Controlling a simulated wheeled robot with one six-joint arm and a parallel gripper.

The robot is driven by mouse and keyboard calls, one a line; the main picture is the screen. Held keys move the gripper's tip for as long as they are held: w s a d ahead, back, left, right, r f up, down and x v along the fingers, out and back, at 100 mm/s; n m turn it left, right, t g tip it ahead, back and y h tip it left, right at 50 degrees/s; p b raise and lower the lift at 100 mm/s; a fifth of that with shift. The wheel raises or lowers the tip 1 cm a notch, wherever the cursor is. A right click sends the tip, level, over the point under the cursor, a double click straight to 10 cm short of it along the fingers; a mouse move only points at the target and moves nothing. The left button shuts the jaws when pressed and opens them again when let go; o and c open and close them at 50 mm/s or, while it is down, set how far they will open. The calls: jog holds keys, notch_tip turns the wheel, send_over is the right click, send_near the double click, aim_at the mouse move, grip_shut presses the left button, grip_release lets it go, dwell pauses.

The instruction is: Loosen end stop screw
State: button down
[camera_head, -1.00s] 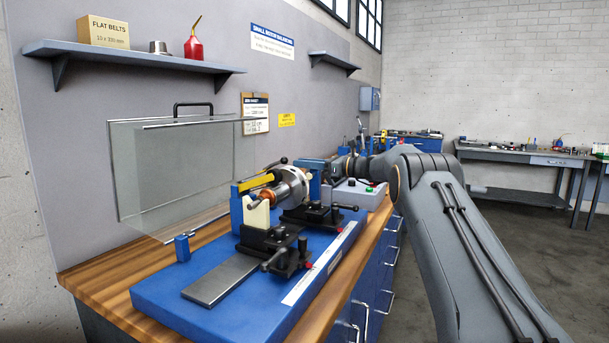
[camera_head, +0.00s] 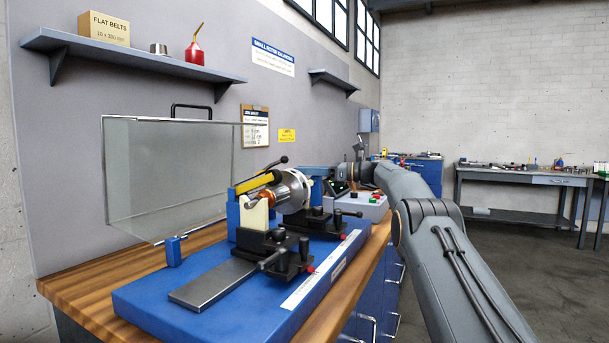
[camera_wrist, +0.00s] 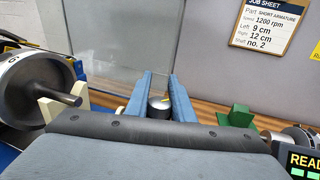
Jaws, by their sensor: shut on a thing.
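In the wrist view, the two blue fingers of my gripper (camera_wrist: 160,98) are closed around a small dark round knob with a light top and a yellow mark (camera_wrist: 159,106); it appears to be the end stop screw's head. Its lower part is hidden by my gripper's body. In the head view, my gripper (camera_head: 318,171) is at the far end of the balancing machine, behind the rotor (camera_head: 294,191), and the knob cannot be made out. The rotor also shows at the left of the wrist view (camera_wrist: 32,88), its shaft pointing toward the cream support.
The machine stands on a blue base (camera_head: 190,308) on a wooden bench (camera_head: 75,290). A clear guard (camera_head: 170,175) stands behind it. A black lever (camera_head: 276,162) rises above the rotor. A green block (camera_wrist: 238,115) and a readout (camera_wrist: 302,162) are right of my gripper.

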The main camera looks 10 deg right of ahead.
jog(key=c, duration=1.5)
grip_release()
jog(key=shift+c, duration=0.2)
jog(key=v, duration=0.7)
jog(key=shift+s+d, duration=0.2)
jog(key=shift+d, duration=0.2)
